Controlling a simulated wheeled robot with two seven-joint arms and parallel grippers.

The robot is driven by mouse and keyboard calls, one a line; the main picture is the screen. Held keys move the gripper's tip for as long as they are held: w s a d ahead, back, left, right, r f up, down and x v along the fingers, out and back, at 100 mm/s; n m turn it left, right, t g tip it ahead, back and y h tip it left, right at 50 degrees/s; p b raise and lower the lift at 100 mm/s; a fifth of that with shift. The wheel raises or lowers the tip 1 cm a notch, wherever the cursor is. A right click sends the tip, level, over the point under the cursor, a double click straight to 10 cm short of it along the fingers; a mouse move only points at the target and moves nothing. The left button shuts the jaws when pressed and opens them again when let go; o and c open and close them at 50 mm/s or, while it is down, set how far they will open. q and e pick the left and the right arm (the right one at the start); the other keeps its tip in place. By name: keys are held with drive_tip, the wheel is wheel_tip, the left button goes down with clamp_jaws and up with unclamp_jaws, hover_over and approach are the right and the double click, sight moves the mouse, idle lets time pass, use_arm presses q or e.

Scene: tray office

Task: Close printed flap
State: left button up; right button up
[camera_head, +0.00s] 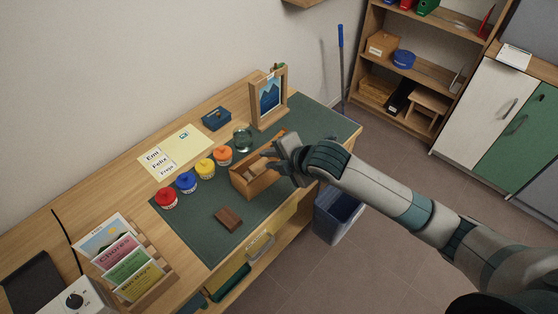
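A pale yellow folder or card (193,143) lies open and flat at the back of the desk. Its white panel (164,163) is printed with several names, among them Emi and Felix; I cannot tell for sure that this is the printed flap. My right gripper (271,161) is at the right end of an open wooden box (249,188), well to the right of the card. Its fingers look spread apart, with nothing clearly held between them. They partly hide the box's inside, where something pale shows. My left gripper is not in view.
Several lidded jars, including a red one (166,198), stand between card and box. A glass (242,138), blue case (216,118) and picture frame (270,97) stand behind. A brown block (229,219) lies in front on the green mat (204,238). A bin (335,215) stands below.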

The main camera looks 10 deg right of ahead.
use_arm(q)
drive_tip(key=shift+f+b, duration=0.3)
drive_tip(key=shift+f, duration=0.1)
use_arm(e)
drive_tip(key=shift+v, duration=2.2)
